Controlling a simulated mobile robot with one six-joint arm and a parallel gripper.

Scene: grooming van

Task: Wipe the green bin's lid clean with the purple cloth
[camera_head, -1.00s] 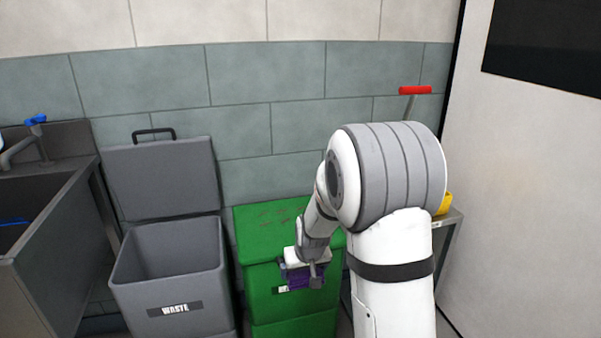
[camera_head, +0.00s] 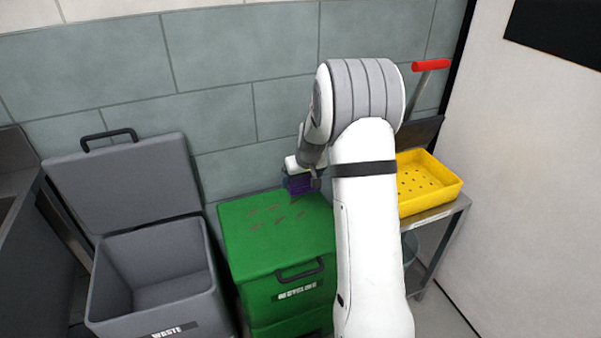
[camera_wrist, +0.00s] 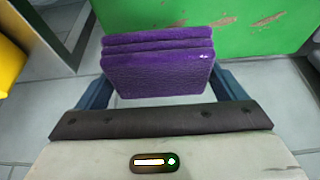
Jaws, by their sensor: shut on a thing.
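The green bin (camera_head: 262,298) stands in the middle with its lid (camera_head: 245,236) closed. Several brown smears mark the lid's top, mostly toward its back half. The purple cloth (camera_head: 299,184) is folded and shows at the back right of the lid in the head view, partly hidden by my arm. My gripper (camera_head: 312,180) is shut on it. In the wrist view the cloth (camera_wrist: 158,65) sits between the blue-grey fingers, with green bin surface (camera_wrist: 200,22) and brown marks beyond it. I cannot tell whether the cloth touches the lid.
A grey waste bin (camera_head: 160,275) with its lid up stands left of the green bin. A yellow perforated tray (camera_head: 428,182) sits on a metal cart (camera_head: 440,212) at the right. A tiled wall (camera_head: 215,95) closes off the back.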

